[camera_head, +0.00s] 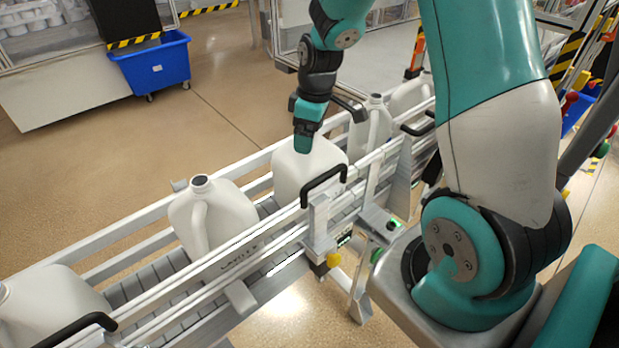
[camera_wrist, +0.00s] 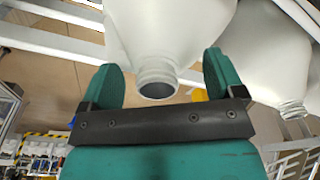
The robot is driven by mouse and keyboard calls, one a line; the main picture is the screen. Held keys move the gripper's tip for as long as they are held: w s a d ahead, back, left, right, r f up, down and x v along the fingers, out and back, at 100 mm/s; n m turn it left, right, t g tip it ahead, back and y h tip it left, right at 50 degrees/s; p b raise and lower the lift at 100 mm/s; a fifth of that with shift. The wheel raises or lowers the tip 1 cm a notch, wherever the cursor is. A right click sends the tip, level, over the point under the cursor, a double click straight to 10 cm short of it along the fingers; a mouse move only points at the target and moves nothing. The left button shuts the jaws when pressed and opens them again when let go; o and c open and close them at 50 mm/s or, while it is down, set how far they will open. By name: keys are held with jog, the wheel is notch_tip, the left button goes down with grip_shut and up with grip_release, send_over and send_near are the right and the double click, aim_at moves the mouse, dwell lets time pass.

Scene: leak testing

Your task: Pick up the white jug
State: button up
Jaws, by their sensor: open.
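Several white jugs stand on a railed conveyor in the head view. My gripper (camera_head: 304,138) is over the middle jug (camera_head: 309,172), pointing down at its top, and hides its neck. In the wrist view that jug (camera_wrist: 170,30) has its open round neck between my two green fingers (camera_wrist: 165,82). The fingers are open, with a gap visible on either side of the neck. A second jug (camera_head: 212,218) stands to the left, with its handle and dark open mouth in view. Another jug (camera_head: 371,135) stands to the right, close to the middle one.
The conveyor's metal rails (camera_head: 230,262) run along both sides of the jugs. A black handle (camera_head: 324,184) rises from the near rail in front of the middle jug. A blue bin (camera_head: 152,62) stands on the floor behind. Another jug (camera_head: 50,310) is at lower left.

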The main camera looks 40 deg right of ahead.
jog(key=shift+c, duration=0.4)
jog(key=c, duration=0.8)
jog(key=shift+c, duration=0.3)
